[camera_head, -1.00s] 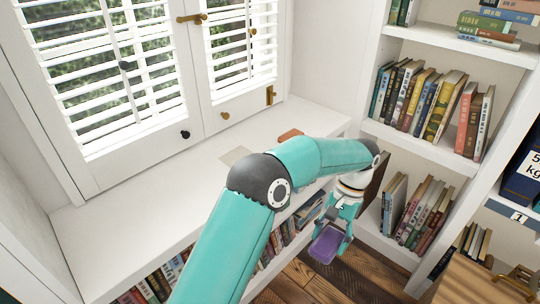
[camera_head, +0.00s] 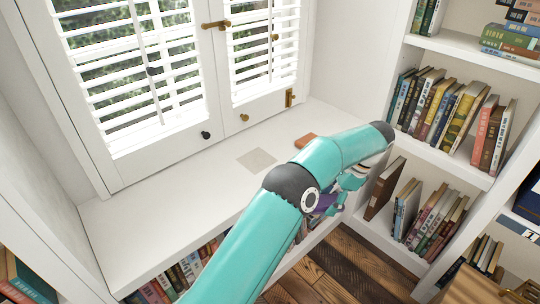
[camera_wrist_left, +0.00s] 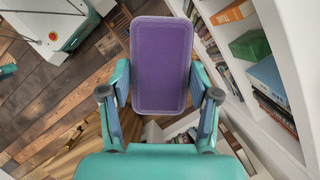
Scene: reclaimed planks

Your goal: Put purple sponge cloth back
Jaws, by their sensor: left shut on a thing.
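The purple sponge cloth (camera_wrist_left: 161,65) is a flat rounded rectangle. My left gripper (camera_wrist_left: 160,98) is shut on it, one finger at each side edge. In the head view only a small purple part of the cloth (camera_head: 325,203) shows; my arm and my left gripper (camera_head: 342,196) hide the rest. The gripper is by the front edge of the white window seat (camera_head: 150,215), above the floor side. My right gripper is not in view.
A pale grey square (camera_head: 257,160) and an orange-brown block (camera_head: 305,141) lie on the window seat, which is otherwise clear. Books (camera_head: 185,270) fill shelves below it. A white bookcase (camera_head: 440,155) with books stands at the right. Shuttered windows (camera_head: 130,75) stand behind.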

